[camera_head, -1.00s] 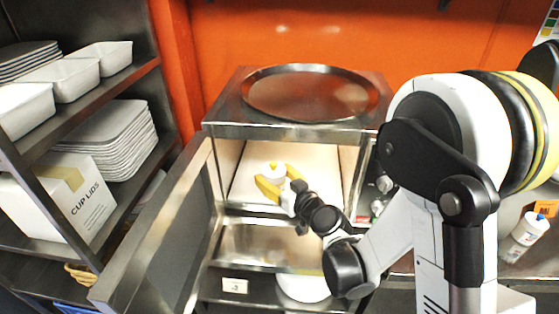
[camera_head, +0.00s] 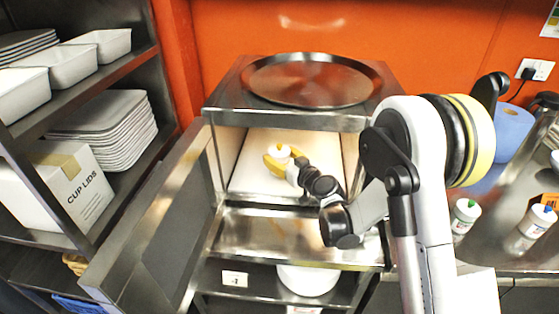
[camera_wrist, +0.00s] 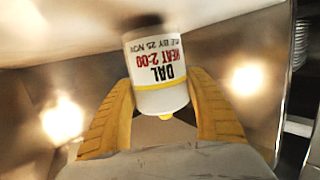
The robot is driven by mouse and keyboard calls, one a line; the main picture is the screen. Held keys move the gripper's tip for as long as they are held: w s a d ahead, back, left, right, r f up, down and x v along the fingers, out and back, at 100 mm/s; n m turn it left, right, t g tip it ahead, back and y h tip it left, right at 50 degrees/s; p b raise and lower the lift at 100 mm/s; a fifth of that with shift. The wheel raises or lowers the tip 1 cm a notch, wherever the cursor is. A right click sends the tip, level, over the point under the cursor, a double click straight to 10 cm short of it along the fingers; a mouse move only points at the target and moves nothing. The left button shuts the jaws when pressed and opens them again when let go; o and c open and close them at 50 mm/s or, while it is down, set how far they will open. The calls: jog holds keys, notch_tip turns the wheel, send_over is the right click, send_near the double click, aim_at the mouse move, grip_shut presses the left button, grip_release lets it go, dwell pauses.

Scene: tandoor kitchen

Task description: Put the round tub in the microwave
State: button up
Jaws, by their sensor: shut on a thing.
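The round tub (camera_wrist: 158,75) is a small white cylinder with a yellow band and a label reading "DAL HEAT 2:00". It also shows as a small white top in the head view (camera_head: 284,151). My gripper (camera_head: 280,160), with yellow fingers, is shut on it, one finger on each side in the wrist view (camera_wrist: 160,95). The microwave (camera_head: 290,118) is a steel box with its door (camera_head: 160,230) swung open to the left. My gripper and the tub are inside its lit cavity. Whether the tub touches the cavity floor cannot be told.
A round steel tray (camera_head: 310,80) lies on top of the microwave. A shelf rack (camera_head: 95,90) with white containers and a cup lids box (camera_head: 75,190) stands left of the door. White bottles (camera_head: 465,215) stand on the right counter.

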jog(key=shift+w+f, duration=0.2)
jog(key=shift+f, duration=0.35)
jog(key=shift+r, duration=0.1)
jog(key=shift+b, duration=0.35)
jog(key=o, duration=1.4)
